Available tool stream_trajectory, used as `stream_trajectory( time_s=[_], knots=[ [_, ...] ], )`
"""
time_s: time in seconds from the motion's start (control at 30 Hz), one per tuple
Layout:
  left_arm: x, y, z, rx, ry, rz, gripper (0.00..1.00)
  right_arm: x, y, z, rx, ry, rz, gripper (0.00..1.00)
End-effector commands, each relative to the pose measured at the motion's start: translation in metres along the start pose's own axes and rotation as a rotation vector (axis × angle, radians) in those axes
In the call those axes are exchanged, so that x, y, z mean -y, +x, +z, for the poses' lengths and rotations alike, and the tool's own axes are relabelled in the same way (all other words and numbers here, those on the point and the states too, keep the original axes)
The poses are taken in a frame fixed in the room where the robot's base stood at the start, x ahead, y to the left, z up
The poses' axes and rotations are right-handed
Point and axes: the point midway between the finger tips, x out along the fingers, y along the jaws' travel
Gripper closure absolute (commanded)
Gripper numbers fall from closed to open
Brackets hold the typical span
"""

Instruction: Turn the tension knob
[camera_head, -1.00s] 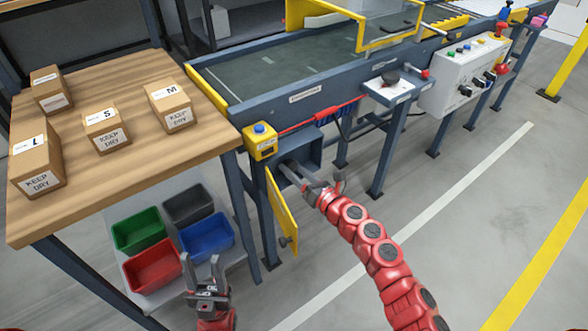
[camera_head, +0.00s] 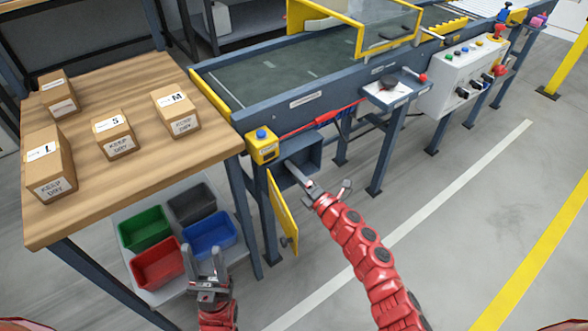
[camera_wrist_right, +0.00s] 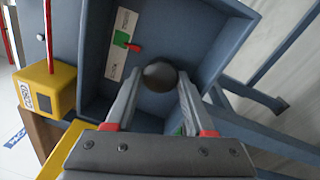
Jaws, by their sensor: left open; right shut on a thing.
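The tension knob (camera_wrist_right: 159,76) is a dark round knob inside an open blue-grey box (camera_head: 312,150) under the near end of the conveyor. My right gripper (camera_head: 294,166) reaches into this box and is shut on the knob; in the right wrist view its fingertips sit on either side of it. The knob itself is hidden in the head view. A white label strip (camera_wrist_right: 118,62) beside the knob has a green zone (camera_wrist_right: 121,38) and a red pointer (camera_wrist_right: 132,47) at that zone. My left gripper (camera_head: 205,258) is open and empty, low in front of the bins.
The yellow box door (camera_head: 282,213) hangs open beside my right gripper. A yellow box with a blue button (camera_head: 262,146) is at the conveyor corner. A wooden table (camera_head: 100,195) holds several cartons; coloured bins (camera_head: 145,228) stand below. Floor to the right is clear.

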Motion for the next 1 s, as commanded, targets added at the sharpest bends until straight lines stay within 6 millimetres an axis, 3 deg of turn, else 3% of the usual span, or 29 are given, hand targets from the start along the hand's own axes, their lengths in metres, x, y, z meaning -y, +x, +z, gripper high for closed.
stream_trajectory(
  time_s=[0.7,0.73,0.87,1.0],
  knots=[
    [0.0002,0.0048,-0.0007,0.0,0.0,0.0,0.5,0.0023,-0.0011,-0.0003,0.006,0.078,-0.002,1.0],
    [0.0002,0.0049,-0.0008,0.0,0.0,0.0,0.5,0.0023,-0.0011,-0.0003,0.006,0.078,-0.002,0.43],
    [0.0002,0.0049,-0.0008,0.0,0.0,0.0,0.5,0.0019,-0.0009,-0.0002,0.006,0.077,-0.002,0.19],
    [0.0002,0.0049,-0.0008,0.0,0.0,0.0,0.5,0.0022,-0.0009,-0.0001,0.007,0.077,-0.002,0.17]
  ],
)
